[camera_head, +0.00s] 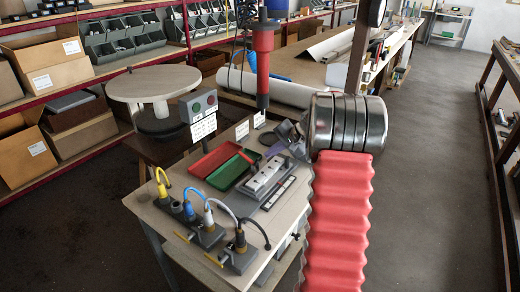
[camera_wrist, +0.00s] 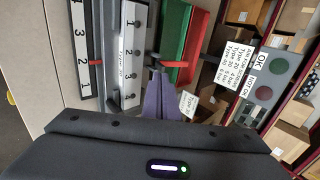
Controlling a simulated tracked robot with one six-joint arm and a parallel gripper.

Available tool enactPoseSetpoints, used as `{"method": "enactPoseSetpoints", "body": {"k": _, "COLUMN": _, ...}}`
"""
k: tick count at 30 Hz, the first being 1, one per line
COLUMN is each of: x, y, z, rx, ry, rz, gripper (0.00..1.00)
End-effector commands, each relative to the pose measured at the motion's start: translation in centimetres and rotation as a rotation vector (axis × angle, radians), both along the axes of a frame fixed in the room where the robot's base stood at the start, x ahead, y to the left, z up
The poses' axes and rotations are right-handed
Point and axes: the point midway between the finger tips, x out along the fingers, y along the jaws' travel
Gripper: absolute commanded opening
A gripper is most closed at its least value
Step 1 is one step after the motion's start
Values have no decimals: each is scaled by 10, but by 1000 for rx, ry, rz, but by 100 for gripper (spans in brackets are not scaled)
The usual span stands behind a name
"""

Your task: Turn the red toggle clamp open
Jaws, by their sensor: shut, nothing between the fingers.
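A red lever (camera_wrist: 177,64), seemingly the toggle clamp's handle, shows in the wrist view. It lies crosswise beside the fixture, its far end over the red and green trays. My gripper (camera_wrist: 157,72) has purple fingers, shut and empty. Their tips are close to the lever's near end; I cannot tell whether they touch. In the head view my gripper (camera_head: 287,138) is over the back right of the workbench, partly hidden by my arm. A white numbered profile (camera_wrist: 133,55) lies in the fixture, which also shows in the head view (camera_head: 265,176).
A red tray (camera_head: 209,160) and a green tray (camera_head: 229,171) lie left of the fixture. A button box (camera_head: 198,104) stands behind them. Several cabled plugs (camera_head: 209,233) line the front. A red hanging tool (camera_head: 263,65) is above the back of the bench.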

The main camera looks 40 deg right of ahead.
Motion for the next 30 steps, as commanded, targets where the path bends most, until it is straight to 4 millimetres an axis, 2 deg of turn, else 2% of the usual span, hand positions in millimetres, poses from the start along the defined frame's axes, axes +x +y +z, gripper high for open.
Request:
{"method": "enactPoseSetpoints", "body": {"k": 3, "x": -18, "y": -7, "z": 0, "rx": 0, "ry": 0, "rz": -3, "gripper": 0}}
{"method": "enactPoseSetpoints", "body": {"k": 9, "x": -32, "y": -11, "z": 1, "rx": 0, "ry": -1, "rz": 0, "gripper": 0}}
{"method": "enactPoseSetpoints", "body": {"k": 30, "x": -34, "y": -11, "z": -1, "rx": 4, "ry": 8, "rz": -6, "gripper": 0}}
